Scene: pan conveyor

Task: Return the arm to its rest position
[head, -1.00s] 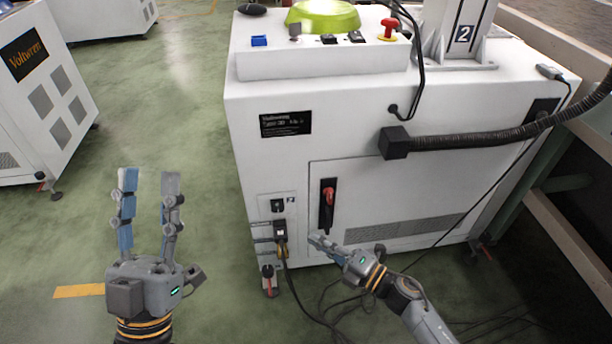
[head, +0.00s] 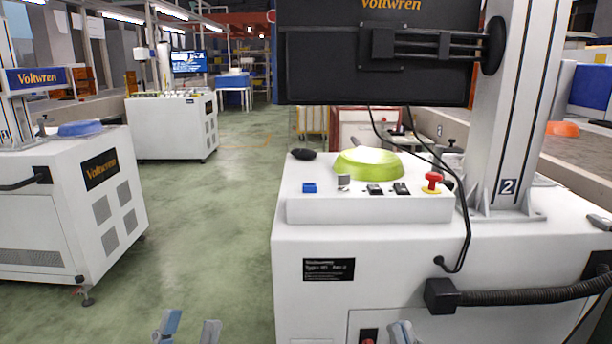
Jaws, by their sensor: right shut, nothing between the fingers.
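My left gripper (head: 188,329) shows only its two blue-grey fingertips at the bottom edge, left of the white machine. The fingertips are apart with nothing visible between them, so it is open. My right gripper (head: 402,333) shows only as a small grey-blue tip at the bottom edge, in front of the machine's lower panel. It is shut and empty. The rest of both grippers and both arms are below the view.
A white machine (head: 390,258) marked 2 stands close in front, with a green pan (head: 368,163), a red button (head: 432,182) and a black monitor (head: 380,60). A cable hose (head: 530,295) runs right. Another white machine (head: 75,205) stands left. Green floor (head: 205,215) between is clear.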

